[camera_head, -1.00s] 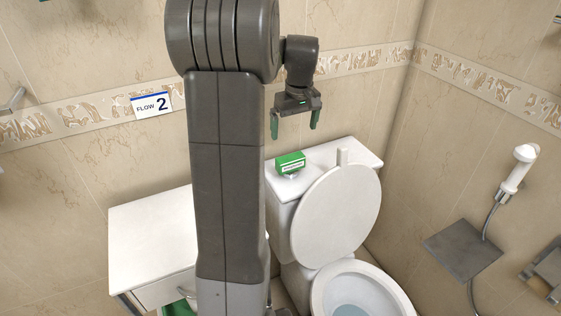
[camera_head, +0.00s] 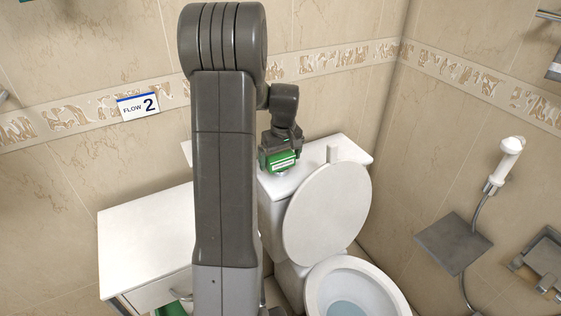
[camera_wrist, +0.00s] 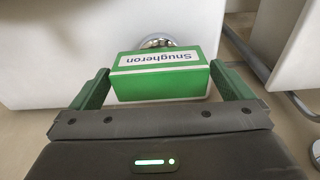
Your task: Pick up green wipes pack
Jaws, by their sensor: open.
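The green wipes pack (camera_head: 283,161) is a small green box with a white label, on the toilet tank lid in the head view. In the wrist view the pack (camera_wrist: 160,84) lies between the two green fingers, its label upside down. My gripper (camera_head: 281,163) is lowered around the pack with its fingers open on either side. In the wrist view my gripper (camera_wrist: 160,88) shows a small gap at the left finger; the right finger is close to the pack's side. The pack partly covers a round metal button on the lid.
A white cabinet (camera_head: 145,235) stands to the left. A hand shower (camera_head: 507,160) hangs on the right wall. A tiled wall is close behind the tank.

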